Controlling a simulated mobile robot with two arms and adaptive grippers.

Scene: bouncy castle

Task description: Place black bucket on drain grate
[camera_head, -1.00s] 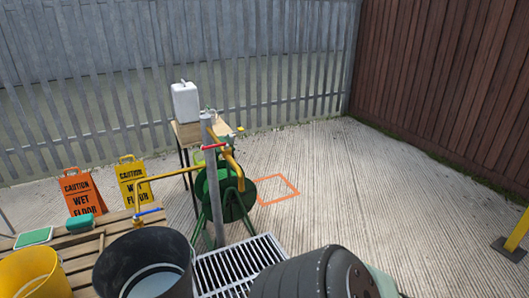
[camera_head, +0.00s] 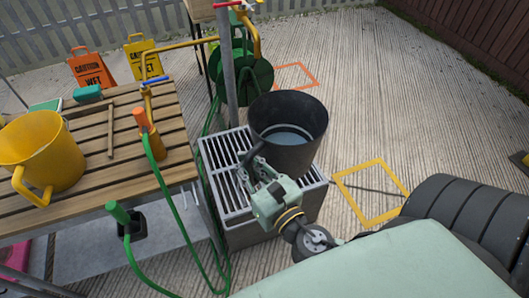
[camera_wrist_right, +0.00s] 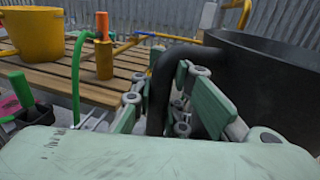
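The black bucket (camera_head: 305,157), with some pale liquid inside, stands upright over the right part of the drain grate (camera_head: 222,170). I cannot tell whether its base touches the grate. My right gripper (camera_head: 259,168) is at the bucket's handle, on the near-left side. In the right wrist view, the fingers (camera_wrist_right: 162,92) are on both sides of the black handle and close against it. The bucket wall (camera_wrist_right: 270,75) fills the right of that view. My left gripper is not in view.
A slatted wooden table (camera_head: 110,165) on the left carries a yellow bucket (camera_head: 45,148) and an orange-tipped hose nozzle (camera_head: 143,120). A metal post (camera_head: 227,70) with pipes and a green hose reel (camera_head: 258,85) stand behind the grate. A yellow floor square (camera_head: 348,198) lies right.

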